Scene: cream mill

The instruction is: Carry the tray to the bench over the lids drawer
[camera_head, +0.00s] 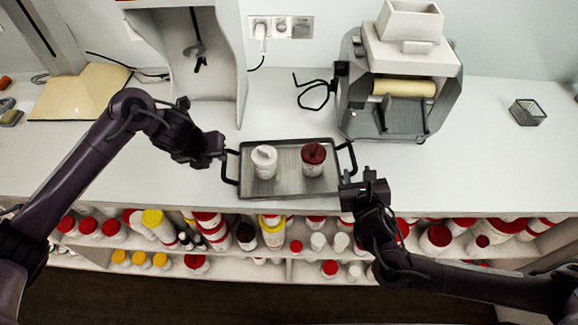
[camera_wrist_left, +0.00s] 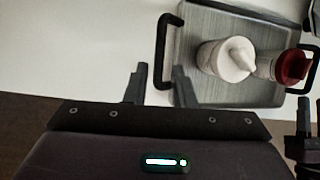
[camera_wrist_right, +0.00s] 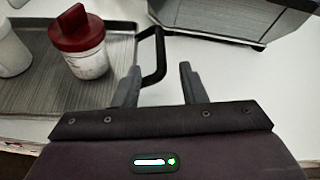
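The grey metal tray (camera_head: 288,172) rests on the white worktop with a black handle at each end. A white lidded bottle (camera_head: 264,162) and a red-lidded jar (camera_head: 313,160) stand upright on it. My left gripper (camera_head: 220,147) is open at the tray's left handle (camera_wrist_left: 162,50); in the left wrist view the handle lies just ahead of and between the fingertips. My right gripper (camera_head: 350,178) is open near the right handle (camera_wrist_right: 159,60); in the right wrist view that handle shows between and beyond the fingertips. Neither gripper is closed on a handle. No drawer can be made out.
A grey machine with a yellow roller (camera_head: 404,88) stands behind and right of the tray. A white stand (camera_head: 190,60) is behind left. Open shelves below the worktop hold several red- and yellow-lidded containers.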

